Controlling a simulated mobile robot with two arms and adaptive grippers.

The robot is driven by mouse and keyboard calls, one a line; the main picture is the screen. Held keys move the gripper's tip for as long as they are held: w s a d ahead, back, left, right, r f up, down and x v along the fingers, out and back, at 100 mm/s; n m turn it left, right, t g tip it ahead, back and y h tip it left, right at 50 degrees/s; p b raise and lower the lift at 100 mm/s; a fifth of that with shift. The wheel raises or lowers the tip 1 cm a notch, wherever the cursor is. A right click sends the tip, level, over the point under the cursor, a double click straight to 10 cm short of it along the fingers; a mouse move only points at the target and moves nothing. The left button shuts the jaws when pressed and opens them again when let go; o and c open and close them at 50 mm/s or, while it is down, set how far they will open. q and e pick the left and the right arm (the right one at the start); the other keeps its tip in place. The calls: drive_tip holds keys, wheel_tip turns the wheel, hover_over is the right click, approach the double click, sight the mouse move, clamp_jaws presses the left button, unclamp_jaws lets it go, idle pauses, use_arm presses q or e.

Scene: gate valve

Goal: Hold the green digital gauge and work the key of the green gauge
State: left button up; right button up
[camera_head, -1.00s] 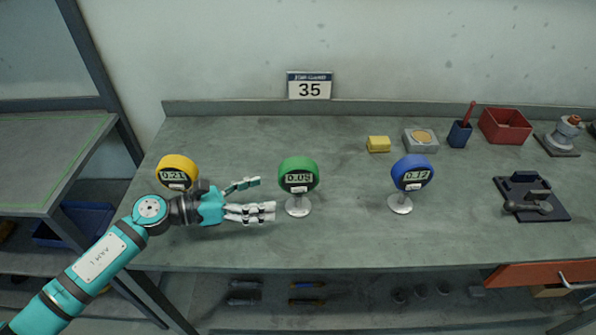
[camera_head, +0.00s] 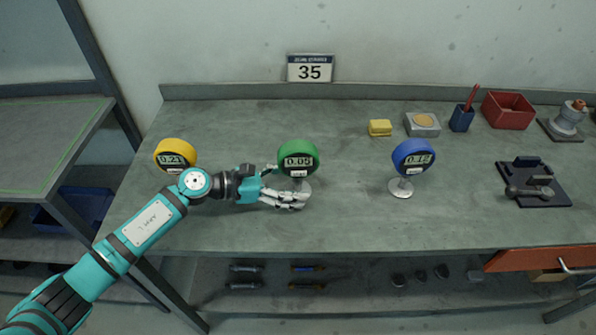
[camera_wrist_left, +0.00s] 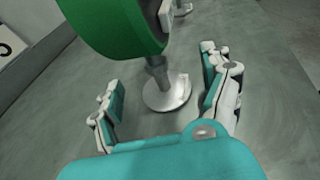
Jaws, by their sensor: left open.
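The green digital gauge (camera_head: 298,158) stands upright on its round base in the middle of the bench, its display reading about 0.05. My left gripper (camera_head: 286,186) is open at its stem, just below the dial. In the left wrist view the green gauge (camera_wrist_left: 112,22) fills the top left, and its stem and round base (camera_wrist_left: 167,92) lie between the spread fingers of the left gripper (camera_wrist_left: 163,98). The fingers look apart from the stem. In the head view the fingers partly hide the base. My right gripper is not in view.
A yellow gauge (camera_head: 175,154) stands to the left, close to my left arm. A blue gauge (camera_head: 413,155) stands to the right with clear bench between.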

use_arm(q)
drive_tip(key=shift+w+d+f, duration=0.1)
drive_tip(key=shift+d, duration=0.25)
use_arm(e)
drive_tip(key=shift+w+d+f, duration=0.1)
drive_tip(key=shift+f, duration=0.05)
use_arm(q)
drive_tip(key=c, duration=1.6)
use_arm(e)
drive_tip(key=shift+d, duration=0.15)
use_arm(q)
drive_tip(key=shift+f, duration=0.15)
drive_tip(key=shift+c, duration=0.2)
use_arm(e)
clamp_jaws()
